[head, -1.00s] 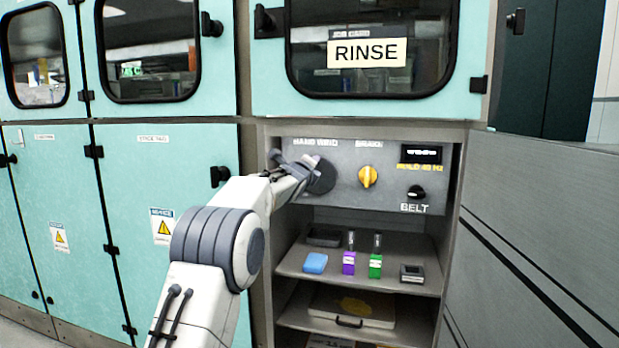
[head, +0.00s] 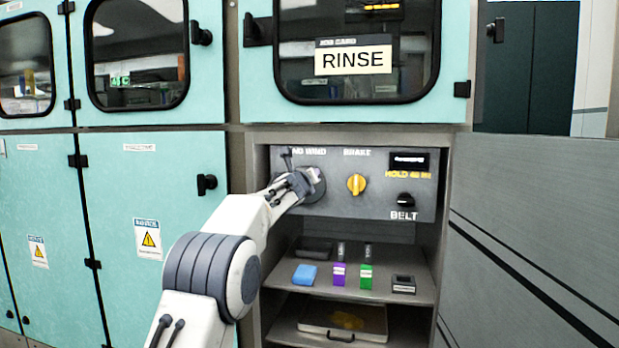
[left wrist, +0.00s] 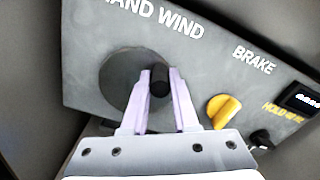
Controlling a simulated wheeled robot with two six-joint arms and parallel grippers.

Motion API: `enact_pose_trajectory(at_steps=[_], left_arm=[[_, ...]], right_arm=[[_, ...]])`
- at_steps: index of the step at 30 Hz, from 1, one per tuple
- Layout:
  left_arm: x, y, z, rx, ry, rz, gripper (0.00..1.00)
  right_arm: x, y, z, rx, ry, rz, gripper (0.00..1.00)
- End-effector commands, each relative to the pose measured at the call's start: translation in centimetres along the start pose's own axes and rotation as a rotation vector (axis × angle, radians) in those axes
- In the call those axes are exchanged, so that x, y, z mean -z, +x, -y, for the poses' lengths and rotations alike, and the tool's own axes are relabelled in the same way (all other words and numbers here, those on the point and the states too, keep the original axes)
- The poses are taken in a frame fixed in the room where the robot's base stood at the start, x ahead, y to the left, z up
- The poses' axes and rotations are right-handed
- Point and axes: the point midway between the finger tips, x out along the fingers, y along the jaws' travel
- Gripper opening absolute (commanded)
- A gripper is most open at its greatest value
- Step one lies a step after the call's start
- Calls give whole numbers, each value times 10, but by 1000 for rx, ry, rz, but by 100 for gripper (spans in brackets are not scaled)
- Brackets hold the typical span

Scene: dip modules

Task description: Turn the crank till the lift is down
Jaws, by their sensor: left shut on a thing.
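The hand wind crank is a dark round disc (left wrist: 120,78) on the grey panel, with a black knob handle (left wrist: 159,82) standing off its right side in the left wrist view. My left gripper (left wrist: 160,78) is shut on that knob, one pale finger on each side. In the head view my left gripper (head: 301,186) is at the disc (head: 315,184) and hides part of it. The lift itself is not plain in any view. My right gripper is not in view.
A yellow brake knob (head: 356,184) and a black belt knob (head: 404,200) sit right of the crank, below a small display (head: 408,161). A grey panel (head: 530,230) stands at right.

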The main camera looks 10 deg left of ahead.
Motion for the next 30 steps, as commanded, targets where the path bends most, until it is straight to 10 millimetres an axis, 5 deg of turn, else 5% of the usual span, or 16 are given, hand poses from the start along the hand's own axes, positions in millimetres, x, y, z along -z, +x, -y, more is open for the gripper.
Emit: enact_pose_trajectory(at_steps=[11,12,14,24,30], left_arm=[[2,0,0,1,3,-2,0],[2,0,0,1,3,-2,35],[2,0,0,0,3,-2,57],[1,-1,0,0,3,0,57],[4,-19,-2,1,3,1,57]], right_arm=[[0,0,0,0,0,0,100],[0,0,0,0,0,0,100],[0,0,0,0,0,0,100],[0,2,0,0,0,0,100],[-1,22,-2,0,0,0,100]])
